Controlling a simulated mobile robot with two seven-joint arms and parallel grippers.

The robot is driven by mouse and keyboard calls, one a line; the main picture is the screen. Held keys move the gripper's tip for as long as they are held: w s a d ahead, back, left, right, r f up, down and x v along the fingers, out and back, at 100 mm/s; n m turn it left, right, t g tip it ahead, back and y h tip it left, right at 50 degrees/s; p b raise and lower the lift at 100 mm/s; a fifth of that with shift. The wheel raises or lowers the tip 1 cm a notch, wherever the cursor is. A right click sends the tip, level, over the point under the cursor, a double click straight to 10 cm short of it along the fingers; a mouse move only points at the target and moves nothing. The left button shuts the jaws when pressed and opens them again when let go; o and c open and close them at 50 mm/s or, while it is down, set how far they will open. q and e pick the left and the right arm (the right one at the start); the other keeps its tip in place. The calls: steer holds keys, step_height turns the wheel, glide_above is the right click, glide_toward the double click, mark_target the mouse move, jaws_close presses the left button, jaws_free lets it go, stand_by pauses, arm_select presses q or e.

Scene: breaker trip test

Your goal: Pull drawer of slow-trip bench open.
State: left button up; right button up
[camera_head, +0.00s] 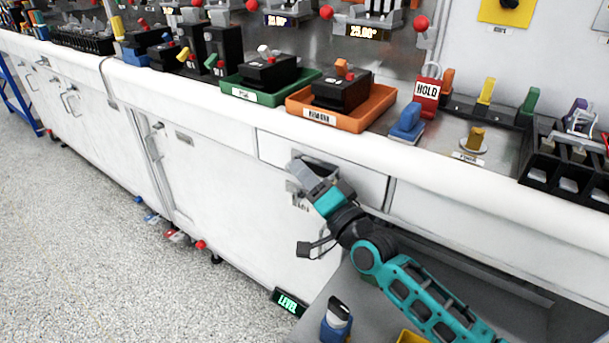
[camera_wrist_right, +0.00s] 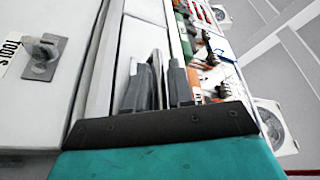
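A white drawer front (camera_head: 362,183) sits just under the bench top (camera_head: 225,112) and looks flush with the bench front. It also shows in the right wrist view as a pale panel (camera_wrist_right: 122,60). My right gripper (camera_head: 300,178) is at the drawer's left half, over a dark patch where its handle would be. The gripper hides most of that spot. In the right wrist view the two fingers of my right gripper (camera_wrist_right: 160,85) point at the drawer front, close together, with a grey metal piece between them. Whether they clamp it is unclear. My left gripper is not in view.
On the bench top stand a green tray (camera_head: 272,97) and an orange tray (camera_head: 357,122) with black breakers, a red HOLD padlock (camera_head: 427,90) and a blue block (camera_head: 407,122). A lit LEVEL sign (camera_head: 289,302) is low by the cabinet.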

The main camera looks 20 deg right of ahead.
steer(key=shift+w, duration=0.1)
steer(key=shift+c, duration=0.4)
jaws_close()
